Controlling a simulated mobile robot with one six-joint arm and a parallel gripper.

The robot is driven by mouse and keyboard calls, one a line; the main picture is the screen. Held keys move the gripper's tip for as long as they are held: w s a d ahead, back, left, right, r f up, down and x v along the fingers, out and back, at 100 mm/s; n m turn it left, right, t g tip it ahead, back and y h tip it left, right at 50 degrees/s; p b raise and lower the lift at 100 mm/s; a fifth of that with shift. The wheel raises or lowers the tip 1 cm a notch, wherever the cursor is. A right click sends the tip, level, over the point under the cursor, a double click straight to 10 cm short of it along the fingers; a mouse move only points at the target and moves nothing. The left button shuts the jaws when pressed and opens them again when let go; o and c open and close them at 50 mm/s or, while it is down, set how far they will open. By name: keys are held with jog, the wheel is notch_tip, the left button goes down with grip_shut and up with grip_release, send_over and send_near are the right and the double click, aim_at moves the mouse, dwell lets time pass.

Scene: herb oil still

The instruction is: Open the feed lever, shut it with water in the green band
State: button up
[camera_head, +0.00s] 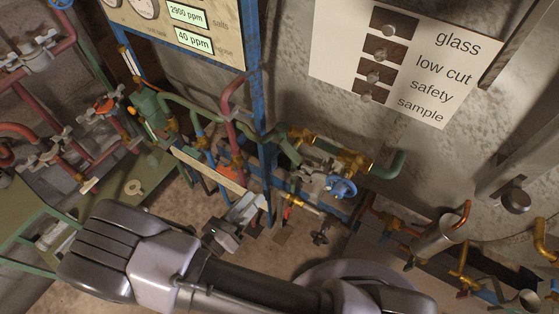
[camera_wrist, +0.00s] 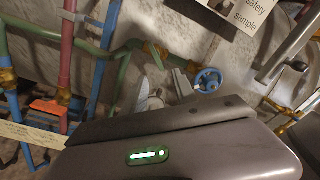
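My gripper (camera_wrist: 170,122) fills the bottom of the wrist view as a dark body with a green light. Its fingertips cannot be clearly told from the grey fittings beyond it. In the head view my arm lies across the front and the gripper cannot be made out surely. A blue handwheel (camera_head: 342,187) sits on the brass and green pipework; it also shows in the wrist view (camera_wrist: 208,80), right of and beyond the gripper body. I cannot tell which fitting is the feed lever. No green band or water level can be made out.
A white label board (camera_head: 335,55) reads glass, low cut, safety, sample. Red pipes (camera_head: 235,110), a blue post (camera_head: 256,80) and a metal cup (camera_head: 437,238) crowd the space.

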jog(key=n+y, duration=0.1)
jog(key=n, duration=0.2)
send_near(287, 154)
jog(key=shift+t, duration=0.3)
jog(key=x, duration=0.9)
jog(key=shift+d+f, duration=0.1)
jog(key=shift+f, duration=0.15)
grip_shut()
